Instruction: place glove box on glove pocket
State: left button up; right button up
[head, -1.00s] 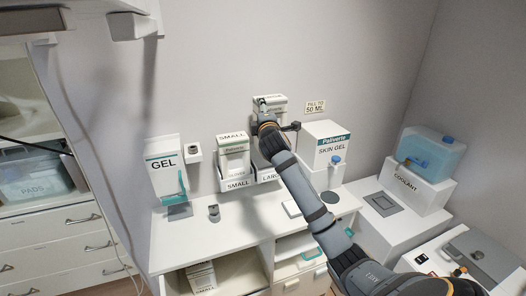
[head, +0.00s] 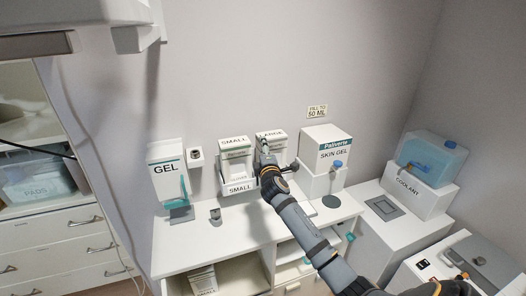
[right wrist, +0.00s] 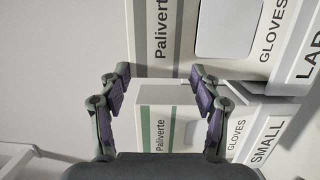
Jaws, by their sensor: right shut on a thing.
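The box is upright at the LARGE glove pocket, beside the SMALL box. In the right wrist view, the glove box (right wrist: 160,35) is at the fingertips of my right gripper (right wrist: 160,74), and the LARGE pocket (right wrist: 310,55) shows at the right edge. The gripper hides much of that pocket in the head view, so I cannot tell whether the box rests on its floor. My left gripper is not in view.
The SMALL glove box (head: 235,145) stands in its own pocket (head: 240,188) at the left. A SKIN GEL box (head: 332,150) stands close at the right. A GEL holder (head: 166,170) is further left. The counter front (head: 245,225) is mostly clear.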

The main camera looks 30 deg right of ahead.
jog(key=o, duration=1.8)
jog(key=b+v, duration=0.3)
jog(key=v, duration=0.9)
